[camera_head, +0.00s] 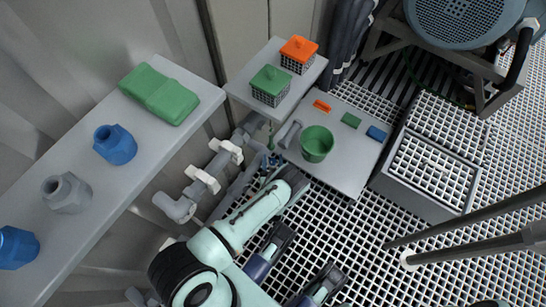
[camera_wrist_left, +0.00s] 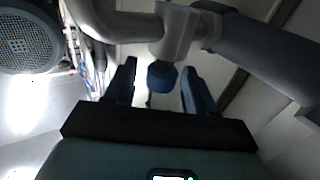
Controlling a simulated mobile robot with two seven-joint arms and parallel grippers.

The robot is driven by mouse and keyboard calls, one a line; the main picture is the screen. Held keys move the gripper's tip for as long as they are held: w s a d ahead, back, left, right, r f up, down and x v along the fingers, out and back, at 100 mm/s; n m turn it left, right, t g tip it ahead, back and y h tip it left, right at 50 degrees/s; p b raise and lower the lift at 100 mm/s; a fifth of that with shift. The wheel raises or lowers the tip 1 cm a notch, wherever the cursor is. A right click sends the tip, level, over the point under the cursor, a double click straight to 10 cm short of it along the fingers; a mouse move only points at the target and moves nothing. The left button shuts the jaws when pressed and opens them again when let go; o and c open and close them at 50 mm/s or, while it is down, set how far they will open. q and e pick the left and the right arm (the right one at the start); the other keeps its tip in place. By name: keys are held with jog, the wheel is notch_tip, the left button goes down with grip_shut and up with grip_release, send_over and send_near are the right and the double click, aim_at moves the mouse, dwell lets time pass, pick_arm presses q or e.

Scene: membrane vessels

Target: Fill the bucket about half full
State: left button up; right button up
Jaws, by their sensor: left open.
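A green bucket (camera_head: 316,146) stands upright on the grey platform (camera_head: 345,177) in the head view. Whether it holds any liquid I cannot tell. A grey pipe end (camera_head: 290,134) is beside its upper left edge. My left gripper (camera_head: 271,165) is low by the pipework, left of the bucket. In the left wrist view my left gripper (camera_wrist_left: 158,88) is open, its two dark blue fingers apart. A small blue knob (camera_wrist_left: 161,77) on a grey pipe fitting (camera_wrist_left: 174,32) shows between and beyond the fingers; contact is not visible.
Green (camera_head: 270,86) and orange (camera_head: 299,54) lidded baskets stand on a shelf behind. A left shelf (camera_head: 104,196) carries blue and grey fittings and a green block (camera_head: 159,94). A grated box (camera_head: 430,171) stands right of the platform. Pipes (camera_head: 203,179) line the wall.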

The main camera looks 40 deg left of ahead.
pick_arm(q)
jog(key=c, duration=0.9)
jog(key=shift+n+g+y, duration=0.3)
jog(key=n+g+y, duration=0.2)
jog(key=g, duration=0.1)
jog(key=n+g+y, duration=0.2)
jog(key=n+g, duration=0.1)
jog(key=shift+g+y, duration=0.3)
jog(key=shift+g, duration=0.1)
jog(key=n+g, duration=0.2)
jog(key=g, duration=0.1)
jog(key=n+g+y, duration=0.1)
jog(key=n+g, duration=0.2)
jog(key=g, duration=0.1)
jog(key=shift+g, duration=0.3)
jog(key=shift+a+r+n+g, duration=0.1)
jog(key=shift+n+g, duration=0.4)
jog(key=shift+g, duration=0.2)
jog(key=o, duration=0.9)
